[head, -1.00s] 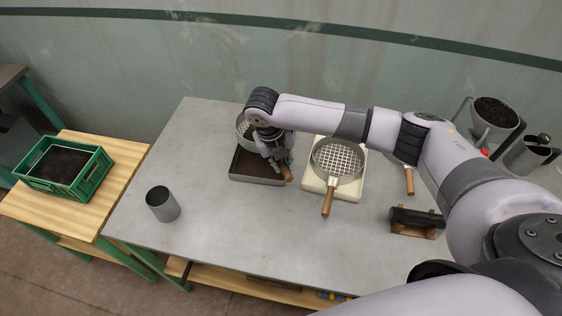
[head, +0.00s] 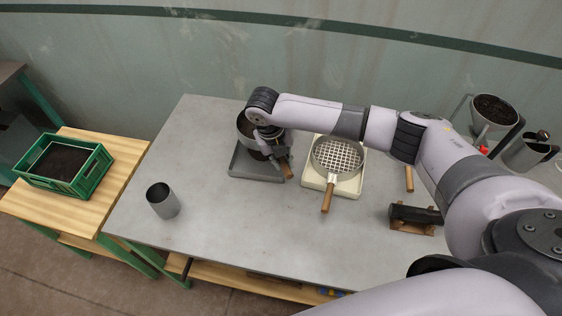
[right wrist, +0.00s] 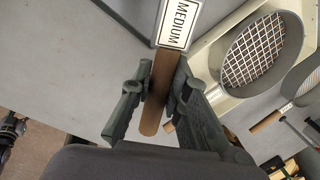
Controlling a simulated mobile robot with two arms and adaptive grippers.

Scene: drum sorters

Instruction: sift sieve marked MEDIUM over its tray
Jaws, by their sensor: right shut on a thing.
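My right gripper (head: 276,154) is shut on the wooden handle of the sieve marked MEDIUM (head: 245,126). In the right wrist view the wooden handle (right wrist: 155,105) runs between the fingers (right wrist: 158,85), below the white MEDIUM label (right wrist: 176,22). The sieve is over the dark grey tray (head: 258,174), partly hidden by my wrist. The inside of the sieve looks dark, and the visible tray floor looks grey and bare. The gap between sieve and tray is not clear. My left gripper is not seen.
Just right, another mesh sieve (head: 338,157) rests on a cream tray (head: 317,186). Another wooden handle (head: 409,180) and a dark cylinder on a wooden stand (head: 415,217) lie farther right. A grey cup (head: 163,204) stands front left. The table's front middle is clear.

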